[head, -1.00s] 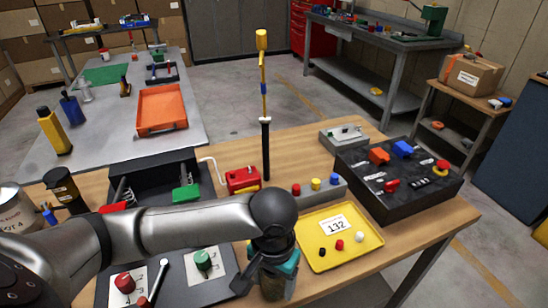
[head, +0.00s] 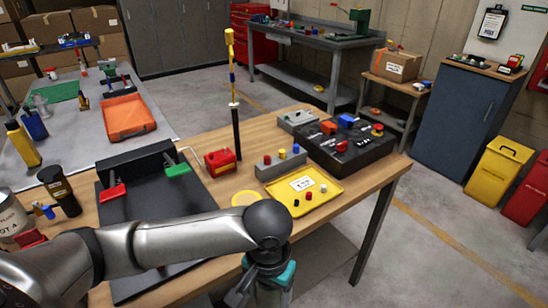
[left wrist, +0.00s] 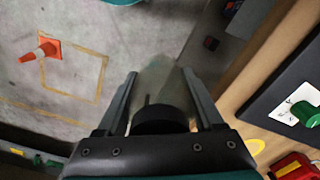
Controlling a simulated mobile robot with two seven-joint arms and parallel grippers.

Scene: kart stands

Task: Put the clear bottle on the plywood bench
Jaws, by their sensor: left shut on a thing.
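The clear bottle (left wrist: 163,84) is between the fingers of my left gripper (left wrist: 160,92) in the left wrist view, with a dark cap near the palm. Floor shows behind the bottle. In the head view my left gripper (head: 264,278) is at the bottom middle, just off the front edge of the plywood bench (head: 262,130). The bottle shows only partly there, at the bottom of the picture. My right gripper is not in view.
The bench holds a yellow tray (head: 328,186), a black control box (head: 350,150), a grey button block (head: 268,171), a red box (head: 220,162) and a tall pole (head: 235,110).

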